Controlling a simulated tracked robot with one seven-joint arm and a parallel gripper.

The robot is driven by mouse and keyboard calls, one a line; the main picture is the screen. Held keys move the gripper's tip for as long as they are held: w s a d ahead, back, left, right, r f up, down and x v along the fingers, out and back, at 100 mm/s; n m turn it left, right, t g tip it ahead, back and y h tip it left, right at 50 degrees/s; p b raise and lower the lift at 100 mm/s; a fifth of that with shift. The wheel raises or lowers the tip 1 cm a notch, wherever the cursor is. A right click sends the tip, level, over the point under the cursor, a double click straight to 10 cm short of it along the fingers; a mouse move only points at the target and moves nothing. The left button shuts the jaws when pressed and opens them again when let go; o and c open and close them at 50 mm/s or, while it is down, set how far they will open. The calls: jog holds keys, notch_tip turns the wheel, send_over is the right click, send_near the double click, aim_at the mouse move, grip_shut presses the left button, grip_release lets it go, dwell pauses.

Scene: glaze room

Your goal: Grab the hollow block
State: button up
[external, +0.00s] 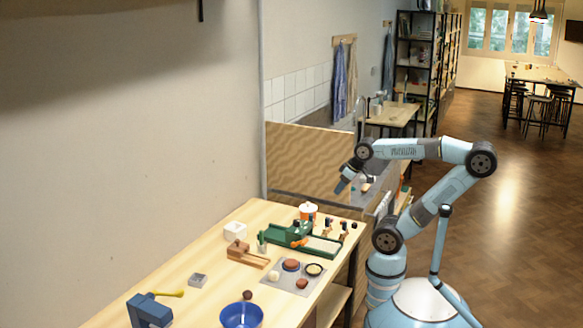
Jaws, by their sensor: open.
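Two small blocks on the wooden table could be the hollow block. One is a white block (235,231) near the back left edge, with what looks like an opening in its side. The other is a grey block (198,280) further forward, with a darker top face. They are too small to tell for certain which is hollow. My gripper (342,187) is open and points down and left, raised beyond the table's far right end. It is well apart from both blocks, and nothing shows between its fingers.
The table (170,275) also holds a wooden tool (246,254), a green machine (287,236), an orange-white jar (308,211), a grey mat (285,283) with small round pieces, a blue bowl (241,316) and a blue clamp-like thing (149,310). A wall borders its left side.

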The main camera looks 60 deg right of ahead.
jog(key=shift+o, duration=0.4)
jog(key=o, duration=1)
